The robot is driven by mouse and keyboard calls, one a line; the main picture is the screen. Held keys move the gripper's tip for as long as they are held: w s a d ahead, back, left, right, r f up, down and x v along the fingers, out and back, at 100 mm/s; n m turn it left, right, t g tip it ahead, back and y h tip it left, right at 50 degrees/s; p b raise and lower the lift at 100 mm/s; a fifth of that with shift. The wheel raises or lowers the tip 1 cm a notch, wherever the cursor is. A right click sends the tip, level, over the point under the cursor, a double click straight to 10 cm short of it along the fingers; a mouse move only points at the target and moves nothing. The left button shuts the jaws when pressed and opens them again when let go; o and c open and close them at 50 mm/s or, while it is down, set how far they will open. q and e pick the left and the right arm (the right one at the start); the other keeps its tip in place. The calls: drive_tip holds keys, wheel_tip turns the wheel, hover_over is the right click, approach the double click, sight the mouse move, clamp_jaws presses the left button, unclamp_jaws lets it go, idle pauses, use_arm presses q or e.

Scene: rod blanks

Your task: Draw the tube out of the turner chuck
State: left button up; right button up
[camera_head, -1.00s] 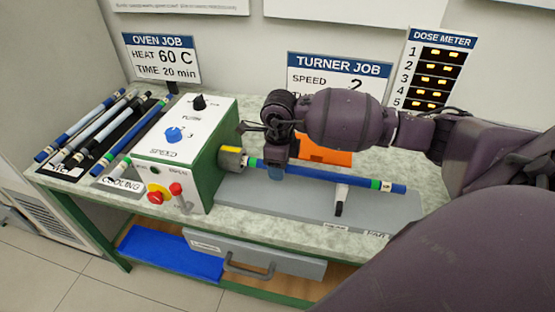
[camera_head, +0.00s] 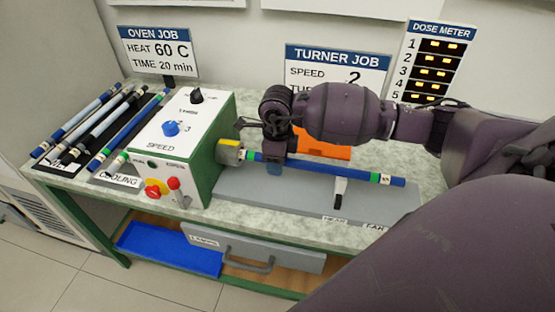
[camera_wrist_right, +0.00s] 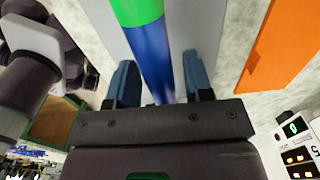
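The blue tube (camera_head: 320,169) lies nearly level, with a green band near the chuck and a green band and pale label towards its right end. Its left end meets the yellow and grey turner chuck (camera_head: 229,152); how deep it sits inside is hidden. My right gripper (camera_head: 274,168) is over the tube just right of the chuck. In the right wrist view its two blue fingers (camera_wrist_right: 160,80) stand on either side of the tube (camera_wrist_right: 150,55), with a narrow gap on each side, so it looks open. My left gripper is not in view.
The turner box (camera_head: 178,140) with knobs and buttons stands left of the chuck. A white support (camera_head: 340,190) stands under the tube's right part on a grey plate (camera_head: 300,200). An orange item (camera_head: 322,147) lies behind. Several rods lie in racks (camera_head: 92,165) at the left.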

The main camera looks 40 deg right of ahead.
sight(303, 161)
drive_tip(key=c, duration=0.6)
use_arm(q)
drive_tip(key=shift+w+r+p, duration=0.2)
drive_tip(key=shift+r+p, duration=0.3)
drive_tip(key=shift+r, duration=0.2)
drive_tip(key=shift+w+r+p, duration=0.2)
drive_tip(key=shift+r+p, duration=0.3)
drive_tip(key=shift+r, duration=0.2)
use_arm(e)
drive_tip(key=shift+o, duration=0.2)
drive_tip(key=shift+s+d+r, duration=0.15)
drive_tip(key=shift+s+d, duration=1.95)
drive_tip(key=shift+s, duration=0.3)
use_arm(q)
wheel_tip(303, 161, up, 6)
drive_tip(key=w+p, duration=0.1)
drive_tip(key=p, duration=0.3)
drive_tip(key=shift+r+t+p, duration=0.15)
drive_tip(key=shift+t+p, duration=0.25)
use_arm(e)
drive_tip(key=shift+r, duration=4.5)
